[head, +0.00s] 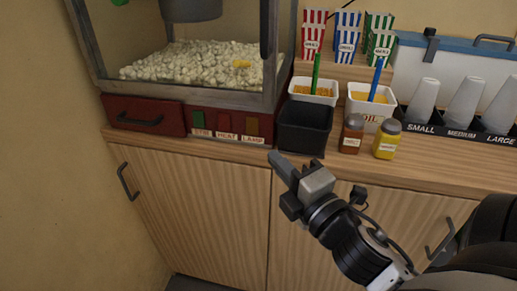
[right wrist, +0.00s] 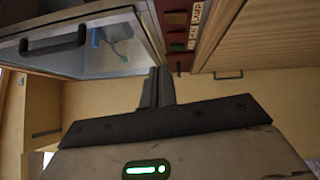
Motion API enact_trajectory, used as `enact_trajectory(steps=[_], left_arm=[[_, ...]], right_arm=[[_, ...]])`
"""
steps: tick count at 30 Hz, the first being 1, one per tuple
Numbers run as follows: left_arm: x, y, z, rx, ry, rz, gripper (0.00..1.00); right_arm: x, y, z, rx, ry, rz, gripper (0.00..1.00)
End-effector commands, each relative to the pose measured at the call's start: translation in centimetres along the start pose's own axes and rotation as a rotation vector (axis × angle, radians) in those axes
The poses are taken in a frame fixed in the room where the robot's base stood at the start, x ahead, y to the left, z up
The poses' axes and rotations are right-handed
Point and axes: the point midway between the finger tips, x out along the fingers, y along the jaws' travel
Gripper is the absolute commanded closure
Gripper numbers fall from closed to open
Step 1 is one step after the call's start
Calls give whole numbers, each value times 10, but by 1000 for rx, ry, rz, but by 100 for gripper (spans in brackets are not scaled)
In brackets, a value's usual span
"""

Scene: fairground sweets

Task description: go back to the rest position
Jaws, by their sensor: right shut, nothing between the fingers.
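My right gripper (head: 278,166) is in front of the counter edge in the head view, below the black bin. Its fingers are shut with nothing between them. In the right wrist view the closed fingers (right wrist: 157,88) point toward the popcorn machine and its red panel. My left gripper is in neither view.
The popcorn machine (head: 185,97) with a red drawer (head: 145,116) stands on the wooden counter (head: 455,172). Behind my gripper are a black bin (head: 305,128), an oil tub (head: 371,108), a brown shaker (head: 351,134) and a yellow shaker (head: 387,139). Cups (head: 424,100) stand at right.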

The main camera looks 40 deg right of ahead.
Motion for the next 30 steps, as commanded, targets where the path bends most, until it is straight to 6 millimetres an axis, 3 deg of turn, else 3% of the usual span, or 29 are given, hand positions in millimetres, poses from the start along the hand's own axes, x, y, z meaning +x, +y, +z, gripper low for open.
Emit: enact_trajectory(steps=[8, 11, 14, 18, 21, 25, 30], left_arm=[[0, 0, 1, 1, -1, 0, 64], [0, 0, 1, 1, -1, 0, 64], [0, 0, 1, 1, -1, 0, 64], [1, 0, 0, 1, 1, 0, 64], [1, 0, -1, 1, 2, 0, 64], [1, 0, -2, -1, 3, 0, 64], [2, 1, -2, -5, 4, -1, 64]], right_arm=[[0, -9, -2, 46, 2, -24, 100], [-2, -44, -12, 229, 3, -119, 100], [-11, -100, -34, 541, -15, -281, 100], [-38, -176, -78, 999, -92, -528, 100], [-61, -213, -110, 1254, -166, -674, 100], [-82, -238, -137, 1456, -244, -792, 100], [-90, -246, -147, 1529, -277, -833, 100]])
